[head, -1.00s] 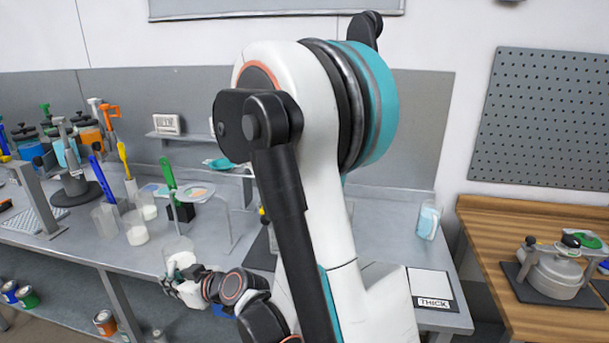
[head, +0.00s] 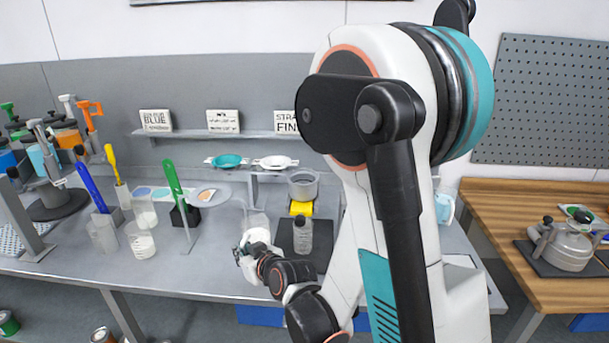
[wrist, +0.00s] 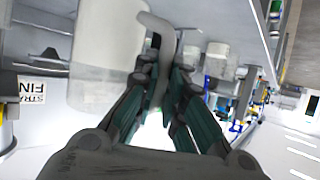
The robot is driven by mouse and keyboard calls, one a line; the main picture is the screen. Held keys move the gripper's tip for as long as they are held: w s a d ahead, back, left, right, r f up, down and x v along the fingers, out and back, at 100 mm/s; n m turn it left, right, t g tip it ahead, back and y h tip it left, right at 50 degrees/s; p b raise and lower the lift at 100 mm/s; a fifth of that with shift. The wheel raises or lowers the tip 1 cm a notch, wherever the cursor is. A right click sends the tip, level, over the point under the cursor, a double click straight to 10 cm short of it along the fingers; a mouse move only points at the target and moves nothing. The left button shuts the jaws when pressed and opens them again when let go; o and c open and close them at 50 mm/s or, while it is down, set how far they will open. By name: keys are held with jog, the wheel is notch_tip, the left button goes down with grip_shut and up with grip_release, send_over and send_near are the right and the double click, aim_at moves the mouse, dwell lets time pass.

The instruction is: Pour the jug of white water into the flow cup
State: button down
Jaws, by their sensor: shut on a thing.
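My gripper (head: 250,257) is shut on the handle of a clear jug (head: 256,224) and holds it near the front of the bench. The jug looks upright in the head view. In the wrist view the pale, translucent jug (wrist: 103,45) fills the upper left, and my gripper (wrist: 165,68) closes around its handle (wrist: 160,28). The level of the liquid is hard to make out. A grey metal cup (head: 303,187), which seems to be the flow cup, stands behind and to the right of the jug, raised above the bench. Its inside is only partly visible.
A grey bottle (head: 302,236) stands on a dark mat in front of the cup, beside a yellow thing (head: 300,208). A stand with a round plate (head: 207,194), a green-handled tool (head: 174,180) and beakers (head: 141,241) are to the left. A shelf (head: 215,134) runs behind.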

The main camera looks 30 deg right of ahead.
jog(key=shift+w+a+r+m+h, duration=0.1)
jog(key=shift+r+m+h, duration=0.3)
jog(key=shift+m+h, duration=0.3)
jog(key=shift+r+m+h+p, duration=0.6)
jog(key=shift+r+m+h, duration=0.15)
jog(key=shift+m+h, duration=0.35)
notch_tip(320, 180, up, 9)
jog(key=w+m+h+p, duration=0.1)
jog(key=m+h, duration=0.1)
jog(key=h, duration=0.1)
jog(key=shift+w+a+h, duration=0.3)
jog(key=shift+w+a, duration=0.1)
jog(key=shift+r, duration=0.1)
jog(key=shift+r+m, duration=0.1)
jog(key=shift+m, duration=0.2)
jog(key=d+r+m+g+y+p, duration=0.2)
jog(key=r+p, duration=0.5)
jog(key=p, duration=0.5)
jog(key=w+d+m+y, duration=0.1)
jog(key=d+y, duration=0.1)
jog(key=d, duration=0.1)
jog(key=shift+d+r+p, duration=0.3)
jog(key=shift+p, duration=0.05)
jog(key=shift+r, duration=0.1)
